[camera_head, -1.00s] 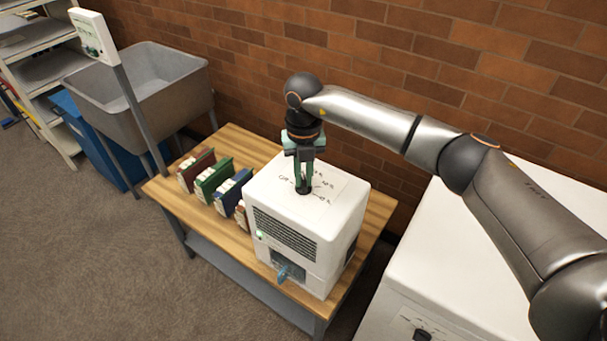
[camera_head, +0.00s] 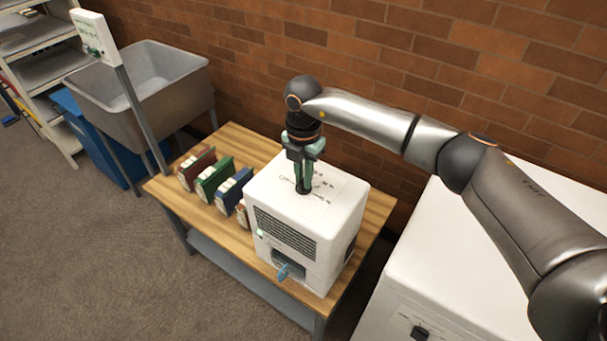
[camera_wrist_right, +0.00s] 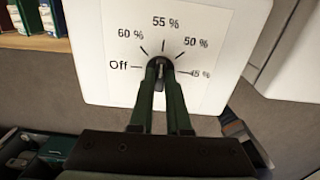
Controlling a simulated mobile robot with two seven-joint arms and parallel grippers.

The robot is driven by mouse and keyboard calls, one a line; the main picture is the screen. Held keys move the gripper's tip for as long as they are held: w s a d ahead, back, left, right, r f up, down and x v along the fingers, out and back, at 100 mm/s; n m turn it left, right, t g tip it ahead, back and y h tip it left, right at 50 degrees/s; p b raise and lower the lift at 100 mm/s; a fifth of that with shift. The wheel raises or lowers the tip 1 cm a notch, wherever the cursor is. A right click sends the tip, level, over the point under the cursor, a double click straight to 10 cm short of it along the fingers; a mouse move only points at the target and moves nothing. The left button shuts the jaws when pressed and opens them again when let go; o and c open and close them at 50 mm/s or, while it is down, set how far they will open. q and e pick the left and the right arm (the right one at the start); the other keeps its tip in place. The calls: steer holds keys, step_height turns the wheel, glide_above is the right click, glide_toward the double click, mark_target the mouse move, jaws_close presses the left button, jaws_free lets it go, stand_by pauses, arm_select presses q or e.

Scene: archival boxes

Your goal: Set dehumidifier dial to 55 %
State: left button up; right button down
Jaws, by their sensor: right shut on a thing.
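The white dehumidifier (camera_head: 333,232) stands on a wooden table, with its dial panel on top. The small dark dial (camera_head: 303,191) shows at the centre of the printed scale in the right wrist view (camera_wrist_right: 160,64). The scale reads Off, 60 %, 55 %, 50 % and 45 % around it, with 55 % straight above the dial in that picture. My right gripper (camera_head: 304,186) points down, its green fingers shut on the dial. The fingers cover much of the dial, so I cannot tell its exact pointer direction. My left gripper is out of view.
Several coloured boxes or binders (camera_head: 213,177) stand in a row on the wooden table (camera_head: 247,141), left of the dehumidifier. A grey sink (camera_head: 150,95) is at the left, a brick wall (camera_head: 430,65) behind. A large white appliance (camera_head: 465,255) stands at the right.

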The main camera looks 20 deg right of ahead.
stand_by(0.3)
steer(key=c, duration=0.9)
jaws_free()
step_height(320, 180, up, 13)
steer(key=shift+f+b, duration=0.2)
steer(key=shift+b, duration=0.6)
